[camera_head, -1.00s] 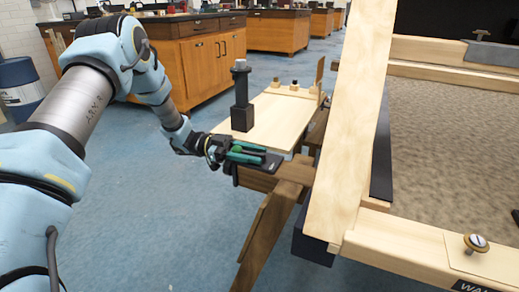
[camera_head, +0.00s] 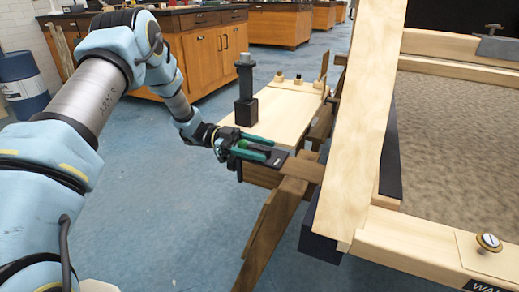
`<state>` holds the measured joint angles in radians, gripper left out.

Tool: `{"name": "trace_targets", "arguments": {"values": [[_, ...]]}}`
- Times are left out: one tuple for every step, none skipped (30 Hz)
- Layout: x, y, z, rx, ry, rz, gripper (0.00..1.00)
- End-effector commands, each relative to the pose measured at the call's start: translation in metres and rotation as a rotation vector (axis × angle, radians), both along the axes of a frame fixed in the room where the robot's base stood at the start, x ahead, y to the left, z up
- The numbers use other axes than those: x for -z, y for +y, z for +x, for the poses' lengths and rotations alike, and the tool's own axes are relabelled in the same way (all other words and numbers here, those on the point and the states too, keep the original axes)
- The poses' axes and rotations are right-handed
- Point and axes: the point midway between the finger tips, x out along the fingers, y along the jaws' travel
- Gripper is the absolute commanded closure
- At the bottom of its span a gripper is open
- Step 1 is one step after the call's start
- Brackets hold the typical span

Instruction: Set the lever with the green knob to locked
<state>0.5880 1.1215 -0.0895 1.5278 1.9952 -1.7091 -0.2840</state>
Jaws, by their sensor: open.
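A round green knob (camera_head: 243,144) shows between the fingers of my gripper (camera_head: 268,150), close to its palm. My gripper is at the near end of the wooden bench, its teal fingers apart and pointing right, one on each side of the knob. I cannot tell whether they touch it. A dark plate (camera_head: 279,161) shows under and beyond the fingertips. The lever's arm below the knob is hidden by the gripper, so its setting cannot be read.
A dark upright post on a block (camera_head: 246,92) stands on the light board (camera_head: 283,112) just behind my gripper. A thick slanted wooden beam (camera_head: 362,130) and a large frame (camera_head: 420,250) stand to the right. Open blue floor (camera_head: 150,200) lies to the left.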

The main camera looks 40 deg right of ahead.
Motion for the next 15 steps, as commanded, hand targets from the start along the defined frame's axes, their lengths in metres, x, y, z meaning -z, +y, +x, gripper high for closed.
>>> {"name": "trace_targets", "arguments": {"values": [[0.0, 0.0, 0.0, 0.0, 0.0, 0.001, 0.34], [0.0, 0.0, 0.0, 0.0, 0.0, 0.001, 0.32], [0.0, 0.0, 0.0, 0.0, 0.0, 0.001, 0.32], [0.0, 0.001, 0.0, 0.0, 0.0, 0.001, 0.32], [0.0, 0.001, 0.0, 0.0, 0.0, 0.001, 0.32], [0.001, 0.001, 0.0, 0.0, 0.0, 0.001, 0.32], [0.001, 0.001, 0.0, 0.0, 0.0, 0.001, 0.32], [0.001, 0.001, 0.0, 0.0, 0.0, 0.002, 0.32], [0.001, 0.001, 0.001, -0.001, 0.0, 0.002, 0.32], [0.001, 0.001, 0.002, -0.001, 0.0, 0.002, 0.32], [0.001, 0.002, 0.003, -0.001, 0.0, 0.002, 0.32], [0.001, 0.003, 0.006, -0.002, -0.001, 0.002, 0.32], [0.001, 0.005, 0.009, -0.002, -0.001, 0.002, 0.32], [0.001, 0.007, 0.012, -0.002, -0.001, 0.002, 0.32], [0.001, 0.01, 0.017, -0.003, 0.001, 0.002, 0.32]]}}
